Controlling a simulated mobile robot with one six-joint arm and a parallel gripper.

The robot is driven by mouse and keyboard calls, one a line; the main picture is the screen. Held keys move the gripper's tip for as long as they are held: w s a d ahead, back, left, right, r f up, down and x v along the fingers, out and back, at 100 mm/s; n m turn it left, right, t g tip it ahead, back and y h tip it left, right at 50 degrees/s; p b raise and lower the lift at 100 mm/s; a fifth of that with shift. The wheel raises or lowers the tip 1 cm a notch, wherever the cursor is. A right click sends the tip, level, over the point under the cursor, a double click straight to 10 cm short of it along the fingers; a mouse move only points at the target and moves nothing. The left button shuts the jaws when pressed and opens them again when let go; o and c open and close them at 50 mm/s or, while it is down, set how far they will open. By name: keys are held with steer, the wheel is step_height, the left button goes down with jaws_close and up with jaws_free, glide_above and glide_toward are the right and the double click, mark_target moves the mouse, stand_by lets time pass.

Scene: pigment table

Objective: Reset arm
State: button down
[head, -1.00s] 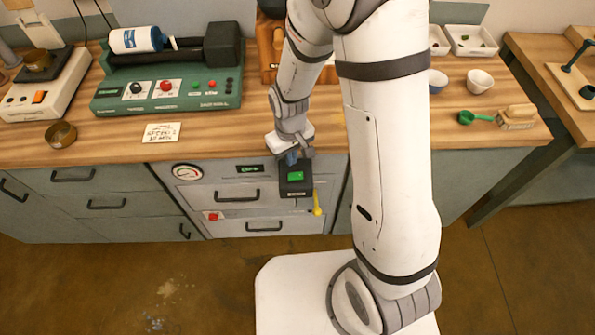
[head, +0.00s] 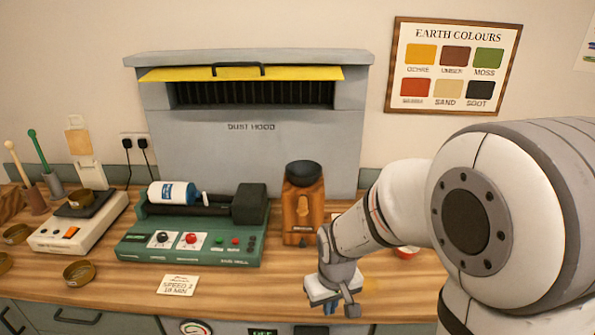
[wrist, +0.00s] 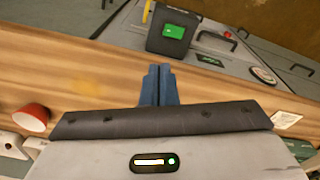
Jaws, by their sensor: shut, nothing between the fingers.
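My gripper (head: 330,305) hangs over the front edge of the wooden counter in the head view, to the right of the small paper card. In the wrist view its two blue fingers (wrist: 158,85) are together, with nothing between them. Beyond the fingertips, a black box with a green button (wrist: 173,32) sticks out from the grey cabinet front. The fingers are apart from it.
The green ball mill (head: 190,250) stands on the counter, with an orange grinder (head: 303,208) to its right. A scale (head: 80,225) and several brass dishes are at the left. The grey dust hood (head: 250,150) stands behind. A card (head: 177,285) lies near the front edge.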

steer(key=s+d+r+m+t, duration=0.1)
steer(key=s+d+r+m, duration=0.1)
steer(key=s+d+r, duration=0.2)
steer(key=s+d+r+m+t, duration=0.1)
steer(key=s+d+r, duration=0.3)
steer(key=s+r, duration=0.3)
steer(key=shift+s+r+m, duration=0.15)
steer(key=shift+r+m, duration=0.25)
steer(key=shift+r, duration=0.95)
